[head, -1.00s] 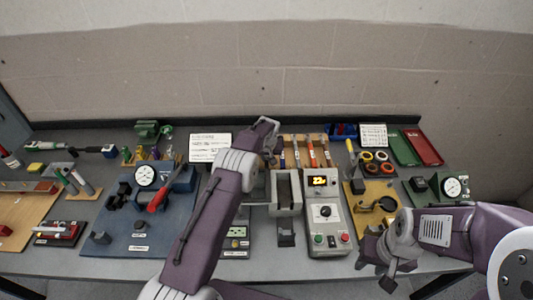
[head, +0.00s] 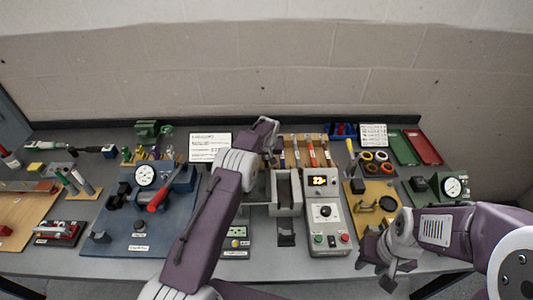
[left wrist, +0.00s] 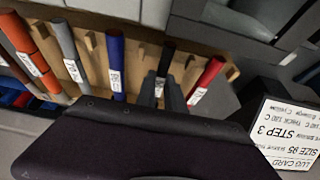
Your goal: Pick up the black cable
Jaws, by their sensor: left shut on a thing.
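The black cable (left wrist: 167,58) stands among other coloured cables in a wooden rack (left wrist: 232,72) in the left wrist view. It carries a white label. The dark fingers of my left gripper (left wrist: 164,92) are on either side of it and shut on it. In the head view my left gripper (head: 268,138) reaches over the back of the bench at the rack's left end, and my arm hides the black cable there. My right gripper (head: 378,266) is open and empty over the front edge of the bench at the right.
Close beside the black cable are a blue cable (left wrist: 116,62) and a red cable (left wrist: 207,80). A white card (left wrist: 285,135) stands near the rack. A grey control box (head: 326,215) and a blue board (head: 120,235) occupy the bench in front.

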